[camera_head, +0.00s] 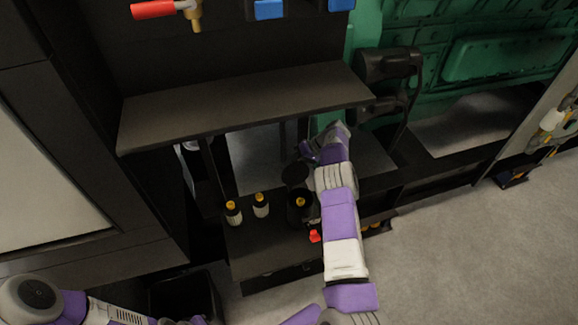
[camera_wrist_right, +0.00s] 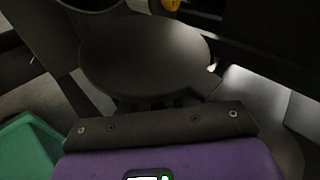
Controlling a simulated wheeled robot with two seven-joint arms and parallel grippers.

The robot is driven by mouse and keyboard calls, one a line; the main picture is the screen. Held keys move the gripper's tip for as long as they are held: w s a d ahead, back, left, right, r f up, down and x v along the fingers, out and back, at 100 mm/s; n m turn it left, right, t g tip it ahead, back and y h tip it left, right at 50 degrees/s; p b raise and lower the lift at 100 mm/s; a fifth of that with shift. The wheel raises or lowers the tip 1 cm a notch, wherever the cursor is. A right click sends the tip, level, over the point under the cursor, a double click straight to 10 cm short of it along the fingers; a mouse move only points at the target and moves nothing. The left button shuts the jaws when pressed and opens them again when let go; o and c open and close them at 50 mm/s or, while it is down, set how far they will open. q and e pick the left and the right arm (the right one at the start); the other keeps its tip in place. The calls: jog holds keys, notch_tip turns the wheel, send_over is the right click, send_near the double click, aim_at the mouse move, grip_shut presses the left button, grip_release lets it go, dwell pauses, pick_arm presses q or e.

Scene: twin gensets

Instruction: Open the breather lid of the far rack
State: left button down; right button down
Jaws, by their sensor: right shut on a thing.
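The breather lid (camera_head: 295,174) is a dark round disc. It stands raised just behind a dark round housing (camera_head: 298,212), whose open top shows something yellow inside. My right gripper (camera_head: 307,152) is at the lid's far edge, partly hidden by its own wrist. In the right wrist view the lid (camera_wrist_right: 145,50) fills the middle, with its small tab at the lower right. The right gripper (camera_wrist_right: 165,101) is shut on the lid's edge, its fingers mostly hidden under the disc. Part of my left arm shows at the bottom left, but its gripper does not.
Two bottles with yellow caps, one (camera_head: 232,213) left of the other (camera_head: 261,206), stand left of the housing. A red piece (camera_head: 315,236) sits at its front right. A green engine (camera_head: 480,60) stands at right; the floor (camera_head: 480,240) there is clear.

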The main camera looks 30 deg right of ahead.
jog(key=shift+w+a, duration=0.2)
jog(key=shift+w, duration=0.1)
jog(key=c, duration=1.3)
grip_release()
jog(key=shift+o, duration=1.1)
jog(key=shift+w+f, duration=0.15)
jog(key=shift+o, duration=0.6)
jog(key=shift+w+d+f, duration=0.15)
jog(key=shift+w+f, duration=0.1)
jog(key=shift+w, duration=0.05)
jog(key=shift+s+d+r, duration=0.35)
jog(key=shift+s+r, duration=0.1)
jog(key=shift+s, duration=0.05)
pick_arm(q)
jog(key=shift+w+f+b, duration=0.25)
jog(key=shift+f+b, duration=0.2)
jog(key=shift+f, duration=0.15)
pick_arm(e)
jog(key=v, duration=0.6)
jog(key=shift+d+r, duration=0.2)
